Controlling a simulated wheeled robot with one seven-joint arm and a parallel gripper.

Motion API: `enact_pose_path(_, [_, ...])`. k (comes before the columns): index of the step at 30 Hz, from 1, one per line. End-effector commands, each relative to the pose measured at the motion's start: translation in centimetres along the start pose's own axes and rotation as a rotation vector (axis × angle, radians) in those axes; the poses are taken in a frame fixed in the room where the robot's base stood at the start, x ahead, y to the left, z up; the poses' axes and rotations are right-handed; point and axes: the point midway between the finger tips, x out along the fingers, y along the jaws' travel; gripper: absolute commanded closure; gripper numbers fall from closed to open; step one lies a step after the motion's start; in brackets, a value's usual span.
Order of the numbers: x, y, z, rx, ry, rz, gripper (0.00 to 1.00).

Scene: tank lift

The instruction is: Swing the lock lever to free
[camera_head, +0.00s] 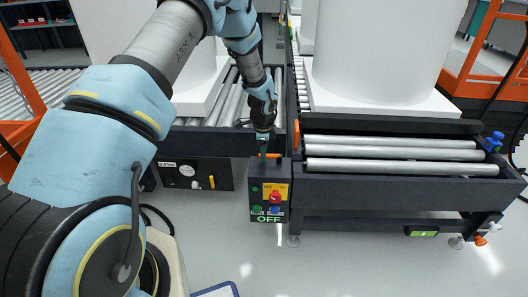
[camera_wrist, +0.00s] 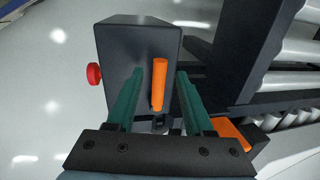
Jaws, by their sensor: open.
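An orange lever (camera_wrist: 159,85), which I take for the lock lever, stands over the top of a dark control box (camera_wrist: 128,48). In the head view the box (camera_head: 256,207) carries a red knob, green and blue buttons and the word OFF. A bit of the lever (camera_head: 273,156) shows beside my gripper (camera_head: 263,153). In the wrist view my gripper (camera_wrist: 160,76) is open. Its two green fingers lie on either side of the lever with a gap on both sides. The lever's pivot is mostly hidden.
A roller conveyor frame (camera_head: 400,194) with a white tank (camera_head: 380,50) stands right of the box. An orange block (camera_wrist: 232,132) sits by my right finger. A dark panel (camera_head: 222,177) with a gauge and yellow handle is at the left. Floor in front is clear.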

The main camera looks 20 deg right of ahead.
Motion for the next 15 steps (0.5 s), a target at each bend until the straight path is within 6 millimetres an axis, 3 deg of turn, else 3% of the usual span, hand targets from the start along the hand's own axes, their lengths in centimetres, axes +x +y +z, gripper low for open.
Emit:
enact_pose_path(5, [-2.3,-0.1,0.0,-0.001,0.001,-0.003,0.48])
enact_pose_path(15, [-8.7,-0.1,0.0,0.0,0.001,-0.003,0.48])
